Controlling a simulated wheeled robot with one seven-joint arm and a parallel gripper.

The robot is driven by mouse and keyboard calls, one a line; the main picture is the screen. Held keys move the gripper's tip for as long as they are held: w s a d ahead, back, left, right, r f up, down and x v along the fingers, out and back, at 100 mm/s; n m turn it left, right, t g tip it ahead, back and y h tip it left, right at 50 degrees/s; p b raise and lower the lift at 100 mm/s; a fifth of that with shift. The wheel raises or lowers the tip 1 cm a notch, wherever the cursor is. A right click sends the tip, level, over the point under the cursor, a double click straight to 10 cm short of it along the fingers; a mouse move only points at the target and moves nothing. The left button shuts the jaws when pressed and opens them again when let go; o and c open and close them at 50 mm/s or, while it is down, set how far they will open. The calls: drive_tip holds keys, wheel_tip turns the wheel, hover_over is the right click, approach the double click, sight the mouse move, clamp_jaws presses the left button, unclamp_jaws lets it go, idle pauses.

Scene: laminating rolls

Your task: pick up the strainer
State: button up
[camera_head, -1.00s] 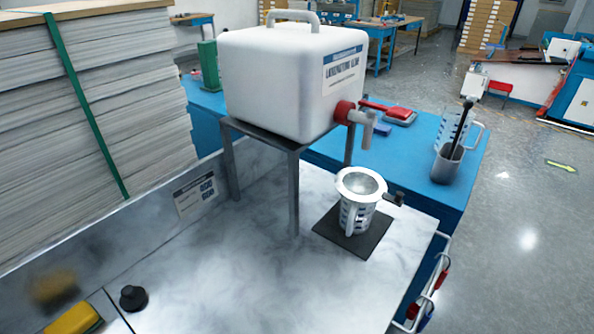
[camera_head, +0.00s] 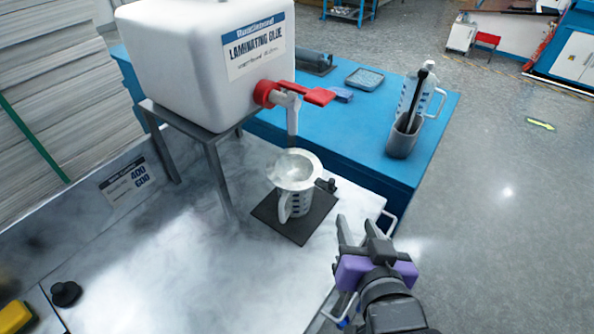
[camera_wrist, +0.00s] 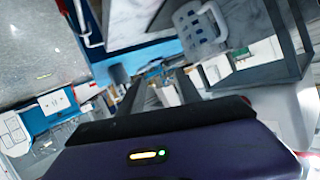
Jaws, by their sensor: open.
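The strainer (camera_head: 295,168) is a shallow round bowl with a pale rim. It rests on the mouth of a measuring jug (camera_head: 298,205), below the tap of the glue container. A small dark piece (camera_head: 326,185) sticks out at its right side. My gripper (camera_head: 358,229) is open and empty, to the right of and nearer than the jug, by the table's right edge, apart from the strainer. In the wrist view, the gripper's dark fingers (camera_wrist: 158,92) are spread, and the jug (camera_wrist: 198,28) shows at the top; I cannot make out the strainer clearly there.
The white glue container (camera_head: 205,60) stands on a metal stand (camera_head: 215,165), its red-handled tap (camera_head: 290,98) just above the strainer. The jug stands on a dark mat (camera_head: 275,222). A grey cup (camera_head: 402,138) stands on the blue bench behind.

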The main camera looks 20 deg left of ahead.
sight(333, 183)
drive_tip(key=w+a+r, duration=0.3)
drive_tip(key=a+r, duration=0.1)
drive_tip(key=p+x, duration=0.1)
drive_tip(key=x, duration=0.5)
drive_tip(key=shift+w+a+f, duration=0.2)
drive_tip(key=shift+w+a, duration=0.05)
drive_tip(key=shift+w, duration=0.05)
clamp_jaws()
